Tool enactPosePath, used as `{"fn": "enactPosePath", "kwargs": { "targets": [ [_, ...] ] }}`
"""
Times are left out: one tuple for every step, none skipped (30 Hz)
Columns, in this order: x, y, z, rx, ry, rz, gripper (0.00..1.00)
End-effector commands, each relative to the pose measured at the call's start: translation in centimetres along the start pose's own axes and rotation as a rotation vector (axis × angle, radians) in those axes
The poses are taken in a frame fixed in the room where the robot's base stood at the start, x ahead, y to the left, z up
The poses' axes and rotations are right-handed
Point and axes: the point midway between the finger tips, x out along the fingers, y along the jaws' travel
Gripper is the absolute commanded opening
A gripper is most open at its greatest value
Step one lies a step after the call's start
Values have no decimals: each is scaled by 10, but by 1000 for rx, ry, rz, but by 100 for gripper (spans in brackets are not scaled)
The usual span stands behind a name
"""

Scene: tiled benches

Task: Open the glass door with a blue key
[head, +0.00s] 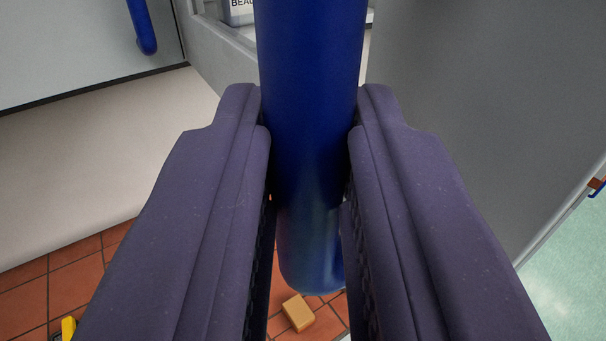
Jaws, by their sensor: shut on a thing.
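My gripper (308,190) has its two dark purple fingers closed on either side of a thick blue bar (310,70), which looks like a tubular handle. The bar runs from the top edge down between the fingers, and its rounded lower end shows below them. What the bar is fixed to is hidden. A second blue handle (145,30) is on a pale grey panel (60,50) at the upper left. I cannot make out a key or clear glass for certain.
A grey panel (450,90) fills the upper right. A labelled container (240,12) stands behind the bar on the left. A tan block (298,313) and a yellow thing (69,328) are low down by red tiles (25,300). A small orange and blue thing (597,186) is at the right edge.

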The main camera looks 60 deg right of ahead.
Motion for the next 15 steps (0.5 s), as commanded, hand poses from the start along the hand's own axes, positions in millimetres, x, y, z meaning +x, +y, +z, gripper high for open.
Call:
{"fn": "enactPosePath", "kwargs": {
  "targets": [
    [5,1,-8,8,13,6,0],
    [5,1,-8,8,13,6,0],
    [5,1,-8,9,13,7,0],
    [5,1,-8,9,13,7,28],
    [5,2,-8,9,12,7,35],
    [5,1,-7,8,11,7,44],
    [4,1,-6,7,10,6,44],
    [4,1,-6,7,9,5,44],
    [4,1,-5,6,8,5,44],
    [3,1,-5,6,8,4,44],
    [3,1,-5,5,7,4,44],
    [3,1,-4,5,7,3,44],
    [2,1,-4,5,6,3,44],
    [2,1,-4,5,6,2,44],
    [0,0,-3,5,6,2,44]
  ]
}}
